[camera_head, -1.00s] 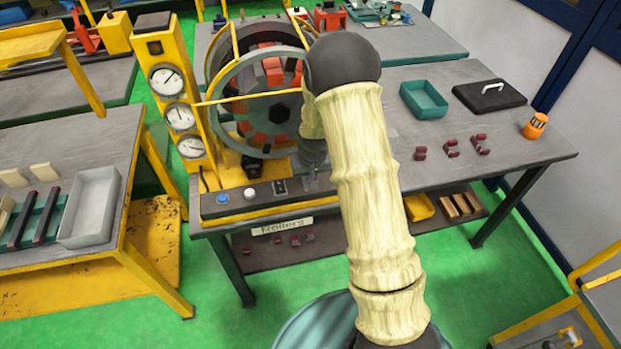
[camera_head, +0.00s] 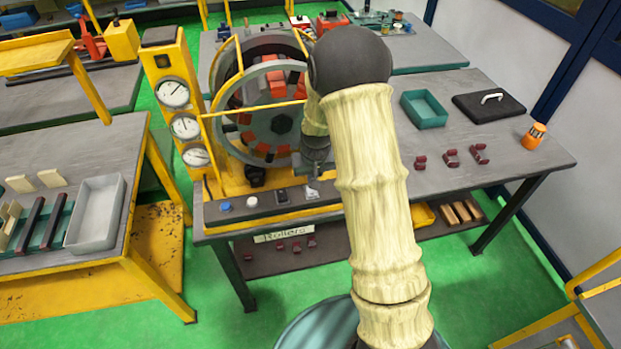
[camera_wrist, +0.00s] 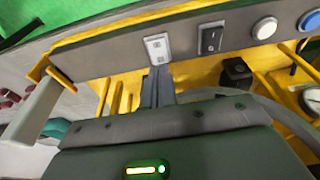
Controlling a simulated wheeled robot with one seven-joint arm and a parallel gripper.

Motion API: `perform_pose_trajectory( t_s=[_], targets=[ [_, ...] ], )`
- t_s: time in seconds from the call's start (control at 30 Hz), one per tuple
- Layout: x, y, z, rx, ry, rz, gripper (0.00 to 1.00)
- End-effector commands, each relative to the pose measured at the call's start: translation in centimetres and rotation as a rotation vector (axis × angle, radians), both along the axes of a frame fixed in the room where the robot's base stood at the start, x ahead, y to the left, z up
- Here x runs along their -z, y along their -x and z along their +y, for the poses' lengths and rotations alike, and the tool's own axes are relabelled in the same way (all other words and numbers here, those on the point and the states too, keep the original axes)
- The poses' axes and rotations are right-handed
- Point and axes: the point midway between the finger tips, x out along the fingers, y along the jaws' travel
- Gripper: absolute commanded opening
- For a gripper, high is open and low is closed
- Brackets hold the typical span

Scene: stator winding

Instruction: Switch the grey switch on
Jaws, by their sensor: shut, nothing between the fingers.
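The grey switch (camera_wrist: 157,47) is a light grey plate with two small marked spots, set in the dark front panel in the wrist view. In the head view it shows as a small pale patch (camera_head: 312,192) at the right end of the row of controls, partly hidden by my gripper. My gripper (camera_wrist: 158,72) is shut and empty. Its fingertips are at the lower edge of the grey switch in the wrist view; I cannot tell whether they touch it. In the head view my gripper (camera_head: 315,177) is just above and behind the switch, partly hidden by my arm.
A black rocker switch (camera_wrist: 212,38) sits beside the grey one, then a white button (camera_wrist: 264,28) and a blue button (camera_wrist: 309,20). The winding machine (camera_head: 262,110) with its yellow frame stands behind the panel. A teal tray (camera_head: 424,109) lies farther right on the table.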

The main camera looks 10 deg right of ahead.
Motion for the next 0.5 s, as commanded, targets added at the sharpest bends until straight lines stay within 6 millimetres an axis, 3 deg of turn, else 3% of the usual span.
perform_pose_trajectory(
  t_s=[0.5],
  targets=[
    [-6.1, 3.4, 0.2, -0.003, 0.000, -0.003, 0.00]
  ],
)
